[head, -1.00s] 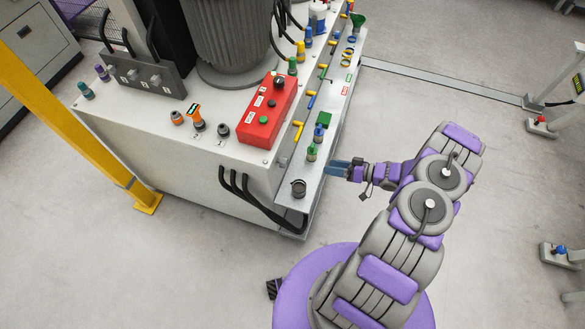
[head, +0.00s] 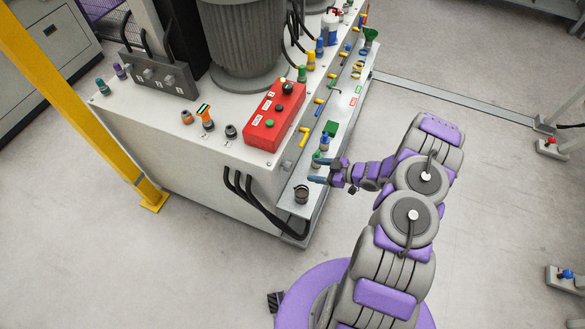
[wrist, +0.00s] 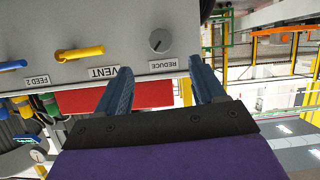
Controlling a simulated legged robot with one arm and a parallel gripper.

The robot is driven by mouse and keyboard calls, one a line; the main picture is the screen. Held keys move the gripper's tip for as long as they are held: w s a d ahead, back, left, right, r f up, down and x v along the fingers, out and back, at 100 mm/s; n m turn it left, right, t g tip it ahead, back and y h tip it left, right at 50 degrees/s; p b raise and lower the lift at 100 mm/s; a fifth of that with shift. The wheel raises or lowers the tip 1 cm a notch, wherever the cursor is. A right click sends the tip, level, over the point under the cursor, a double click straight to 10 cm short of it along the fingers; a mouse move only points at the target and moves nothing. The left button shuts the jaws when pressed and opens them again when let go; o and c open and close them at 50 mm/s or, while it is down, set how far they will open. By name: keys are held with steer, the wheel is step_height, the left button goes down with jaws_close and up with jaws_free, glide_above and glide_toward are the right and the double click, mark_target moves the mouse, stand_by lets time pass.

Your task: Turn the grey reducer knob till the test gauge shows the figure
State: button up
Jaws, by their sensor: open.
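The grey reducer knob (wrist: 160,40) is round with a dark pointer line, on a pale panel in the wrist view, above a label reading REDUCE. The wrist view looks upside down. My gripper (wrist: 162,82) is open and empty, and in the picture the knob lies between and beyond its two blue fingers, apart from them. In the head view my gripper (head: 320,172) is at the ledge on the unit's right side; I cannot make out the knob there.
A yellow VENT handle (wrist: 80,53) and a FEED 2 handle (wrist: 12,66) sit left of the knob in the wrist view. A red control box (head: 273,118), several coloured fittings and a dark cup-like part (head: 301,194) are near my gripper.

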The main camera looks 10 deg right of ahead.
mark_target(286, 166)
steer(key=b+x, duration=0.2)
steer(key=x, duration=0.9)
steer(key=shift+c, duration=0.3)
steer(key=c, duration=1)
steer(key=shift+a+n+t+p, duration=0.1)
steer(key=shift+n+t+p, duration=0.3)
steer(key=shift+p, duration=0.6)
steer(key=o, duration=1.1)
steer(key=shift+c, duration=0.2)
